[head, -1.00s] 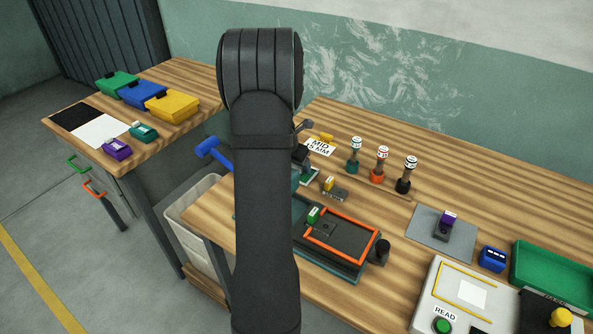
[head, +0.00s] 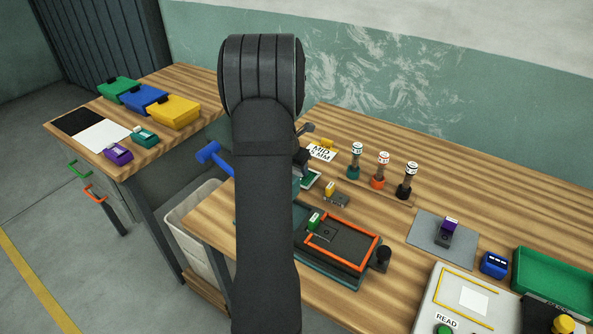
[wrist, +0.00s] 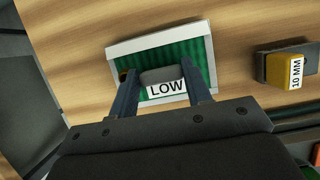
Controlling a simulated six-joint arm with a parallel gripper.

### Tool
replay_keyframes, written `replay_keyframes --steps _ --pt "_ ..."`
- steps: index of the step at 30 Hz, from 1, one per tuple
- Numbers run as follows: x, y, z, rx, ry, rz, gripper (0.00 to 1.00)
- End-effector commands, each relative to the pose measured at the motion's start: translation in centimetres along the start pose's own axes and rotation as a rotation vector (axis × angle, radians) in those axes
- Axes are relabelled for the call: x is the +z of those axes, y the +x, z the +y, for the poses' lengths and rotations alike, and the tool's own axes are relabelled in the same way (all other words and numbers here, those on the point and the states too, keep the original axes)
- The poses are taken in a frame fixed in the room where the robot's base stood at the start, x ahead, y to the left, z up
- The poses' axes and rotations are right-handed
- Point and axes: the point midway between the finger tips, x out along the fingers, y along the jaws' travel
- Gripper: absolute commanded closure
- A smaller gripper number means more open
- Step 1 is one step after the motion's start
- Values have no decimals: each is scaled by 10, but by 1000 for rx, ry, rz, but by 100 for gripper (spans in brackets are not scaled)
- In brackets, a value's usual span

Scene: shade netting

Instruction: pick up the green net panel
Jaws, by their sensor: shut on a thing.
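The green net panel (wrist: 185,52) has a white frame, a grey grip and a white LOW label, and shows in the wrist view over the wooden bench. My gripper (wrist: 158,74) is shut on the panel's grey grip, with one finger on each side. I cannot tell whether the panel touches the bench or is slightly above it. In the head view only a white and green edge of the panel (head: 312,180) shows beside my arm, which hides the rest.
A MID label (head: 320,152) and several capped posts (head: 382,170) stand behind. An orange-framed dark tray (head: 345,243) lies in front. A blue handle (head: 210,155) juts out left of my arm.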

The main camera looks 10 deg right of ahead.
Motion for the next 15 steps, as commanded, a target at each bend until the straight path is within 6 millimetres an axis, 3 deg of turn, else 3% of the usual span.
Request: replay_keyframes --steps 5,15 --pt "13 -29 1 3 2 -6 78" --pt "27 -70 -76 0 5 -3 78"
